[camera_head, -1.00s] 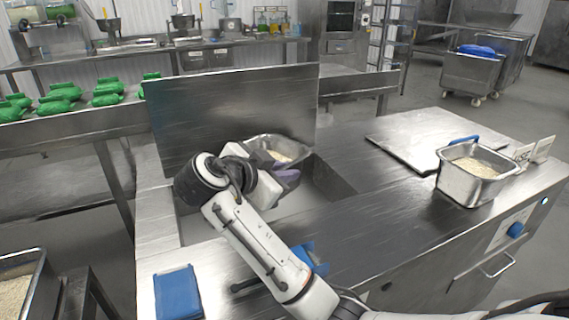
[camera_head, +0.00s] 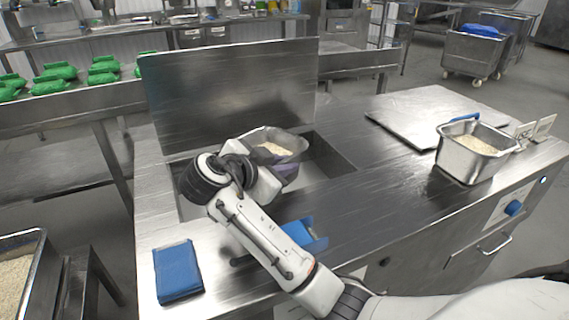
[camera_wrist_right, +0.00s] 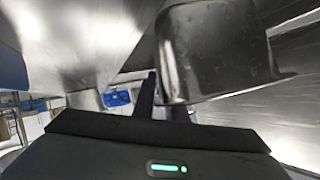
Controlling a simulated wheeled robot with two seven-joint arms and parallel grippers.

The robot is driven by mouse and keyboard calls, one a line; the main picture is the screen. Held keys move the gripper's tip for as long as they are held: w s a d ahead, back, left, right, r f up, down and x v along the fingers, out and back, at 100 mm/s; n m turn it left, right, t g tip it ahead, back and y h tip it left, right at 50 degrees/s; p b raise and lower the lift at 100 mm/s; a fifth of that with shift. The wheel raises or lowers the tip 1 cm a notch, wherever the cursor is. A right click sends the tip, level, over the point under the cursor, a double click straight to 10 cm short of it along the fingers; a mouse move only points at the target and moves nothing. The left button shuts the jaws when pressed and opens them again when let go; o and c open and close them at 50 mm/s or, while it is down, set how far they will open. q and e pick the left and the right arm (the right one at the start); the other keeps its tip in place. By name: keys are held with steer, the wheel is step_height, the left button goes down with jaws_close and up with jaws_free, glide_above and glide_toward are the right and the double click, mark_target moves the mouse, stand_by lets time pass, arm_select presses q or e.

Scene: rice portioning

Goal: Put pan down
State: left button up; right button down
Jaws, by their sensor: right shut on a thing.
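A metal pan (camera_head: 292,143) with rice in it is at my right gripper (camera_head: 286,176), over the recessed well of the steel counter (camera_head: 400,195). The gripper is shut on the pan, at its near side. My arm hides the pan's near left part and the exact grip. In the right wrist view, the pan's outer wall (camera_wrist_right: 215,55) hangs close beyond the gripper fingers (camera_wrist_right: 160,100). I cannot tell whether the pan touches the well. My left gripper is not in view.
An upright steel panel (camera_head: 230,95) stands behind the well. Another rice pan (camera_head: 463,165) with a blue handle sits at the right, near a flat steel plate (camera_head: 425,110). A blue object (camera_head: 318,243) lies beside my forearm.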

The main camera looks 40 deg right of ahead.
steer(key=c, duration=2)
jaws_free()
steer(key=shift+f, duration=0.1)
steer(key=shift+c, duration=0.2)
steer(key=shift+o, duration=1.2)
steer(key=shift+r, duration=0.3)
steer(key=shift+r+p, duration=0.55)
steer(key=v, duration=1.2)
steer(key=shift+f+b, duration=0.2)
steer(key=shift+b, duration=0.2)
